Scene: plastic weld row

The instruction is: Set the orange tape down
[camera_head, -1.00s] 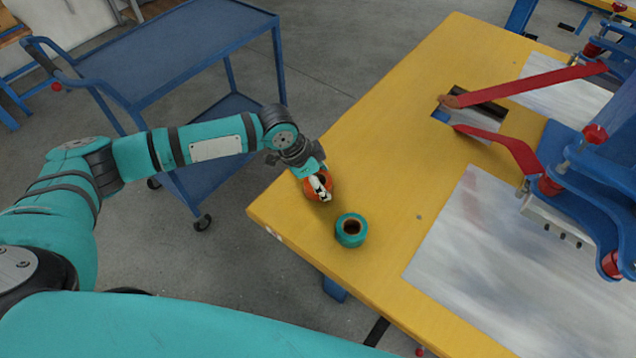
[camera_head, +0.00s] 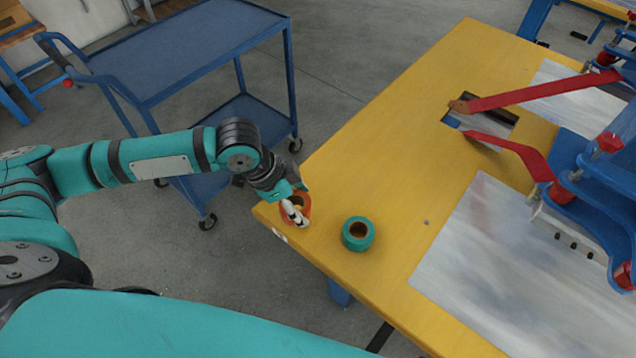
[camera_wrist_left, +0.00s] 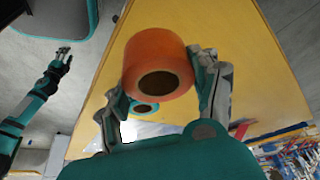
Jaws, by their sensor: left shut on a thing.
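The orange tape (camera_head: 287,216) is a roll at the near left corner of the yellow table. My left gripper (camera_head: 296,212) is shut on it, with a finger across its front in the head view. In the left wrist view the orange tape (camera_wrist_left: 152,48) sits between the two fingers (camera_wrist_left: 165,90), its hole facing the camera. I cannot tell whether its underside touches the table. My right gripper (camera_wrist_left: 63,57) shows small at the left of the left wrist view, away from the tape; its jaw state is unclear.
A teal tape roll (camera_head: 358,234) stands on the yellow table (camera_head: 395,170), to the right of the orange one. A blue clamp fixture with red arms (camera_head: 540,95) and metal sheets (camera_head: 530,270) occupy the table's right. A blue cart (camera_head: 190,45) stands behind left.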

